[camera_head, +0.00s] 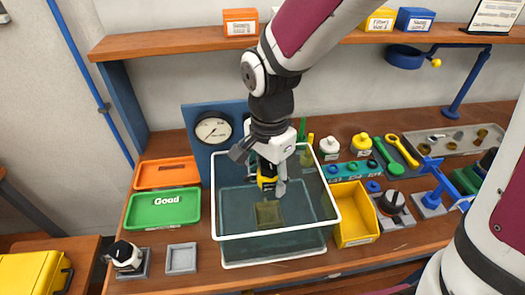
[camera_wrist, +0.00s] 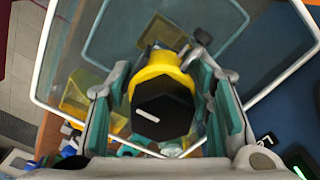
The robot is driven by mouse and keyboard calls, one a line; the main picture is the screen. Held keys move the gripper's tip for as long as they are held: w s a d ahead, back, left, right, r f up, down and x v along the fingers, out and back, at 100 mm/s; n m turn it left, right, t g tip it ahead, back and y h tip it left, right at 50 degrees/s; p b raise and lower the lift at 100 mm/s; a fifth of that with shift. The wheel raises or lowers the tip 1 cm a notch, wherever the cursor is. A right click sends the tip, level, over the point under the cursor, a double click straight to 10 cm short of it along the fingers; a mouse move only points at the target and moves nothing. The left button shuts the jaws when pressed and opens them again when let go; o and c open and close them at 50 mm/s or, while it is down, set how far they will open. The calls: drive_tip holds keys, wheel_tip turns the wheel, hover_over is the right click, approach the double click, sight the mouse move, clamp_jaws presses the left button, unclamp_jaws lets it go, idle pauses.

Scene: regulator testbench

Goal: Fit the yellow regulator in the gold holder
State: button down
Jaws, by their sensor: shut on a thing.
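The yellow regulator (camera_head: 267,183) is in my gripper (camera_head: 266,173), which hangs over the opening of a clear tank with a white rim. In the wrist view the regulator (camera_wrist: 162,103) has a yellow collar and a black knob with a white mark. My gripper (camera_wrist: 165,105) is shut on it, one finger on each side. A gold-olive square block (camera_head: 268,213), which looks like the gold holder, shows in the tank, below and in front of the regulator. The two appear apart. A similar olive shape (camera_wrist: 165,32) shows beyond the regulator in the wrist view, partly hidden.
The tank's white rim (camera_head: 277,234) surrounds the working space. A gauge panel (camera_head: 198,150) stands behind it. A green "Good" tray (camera_head: 164,209) and an orange tray (camera_head: 166,173) lie left. A yellow bin (camera_head: 352,228) stands close on the right, with several fittings and tools beyond.

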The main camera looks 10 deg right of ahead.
drive_tip(key=shift+f+b, duration=2.45)
drive_tip(key=shift+f, duration=1.6)
idle(3.9)
